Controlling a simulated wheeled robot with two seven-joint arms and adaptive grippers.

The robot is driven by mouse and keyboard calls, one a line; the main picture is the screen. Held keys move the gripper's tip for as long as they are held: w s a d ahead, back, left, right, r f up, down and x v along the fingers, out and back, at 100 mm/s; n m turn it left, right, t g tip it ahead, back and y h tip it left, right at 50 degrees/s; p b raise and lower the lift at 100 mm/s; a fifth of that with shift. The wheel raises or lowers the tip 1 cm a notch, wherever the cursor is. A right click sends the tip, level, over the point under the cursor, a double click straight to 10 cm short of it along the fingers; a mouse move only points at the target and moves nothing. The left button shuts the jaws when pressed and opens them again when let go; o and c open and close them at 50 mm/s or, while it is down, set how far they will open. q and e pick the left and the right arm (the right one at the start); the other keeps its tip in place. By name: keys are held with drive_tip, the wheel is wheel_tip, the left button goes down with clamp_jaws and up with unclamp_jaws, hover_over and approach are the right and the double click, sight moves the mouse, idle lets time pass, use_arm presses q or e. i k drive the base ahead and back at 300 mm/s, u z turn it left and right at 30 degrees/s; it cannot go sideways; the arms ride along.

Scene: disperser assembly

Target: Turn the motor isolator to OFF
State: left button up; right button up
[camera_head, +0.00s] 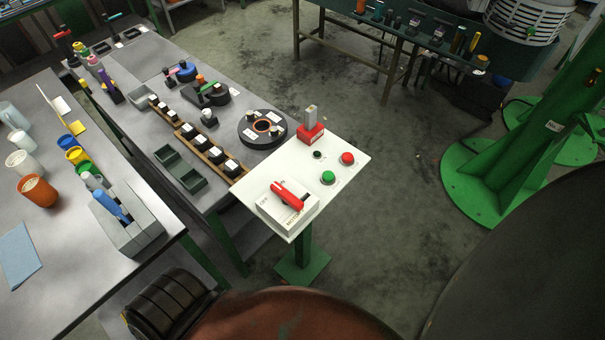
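The motor isolator is a white box (272,209) with a red rotary handle (286,195), mounted on a white panel (328,200) near the middle of the view. The handle lies diagonally, from upper left to lower right. Small lettering is on the box: one mark at its left side looks like OFF, and a label on its near side looks like MOTOR. Which position the handle marks is too small to tell for sure. No gripper shows in this view, and nothing visible touches the handle.
The panel also carries a green button (328,178), a red button (348,158), a small dark one (318,155) and a red block with a grey upright part (311,130). It stands on a green post (303,262). Crowded benches lie to the left; a green column (520,150) stands right.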

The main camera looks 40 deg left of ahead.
sight(289, 199)
drive_tip(key=u, duration=1.2)
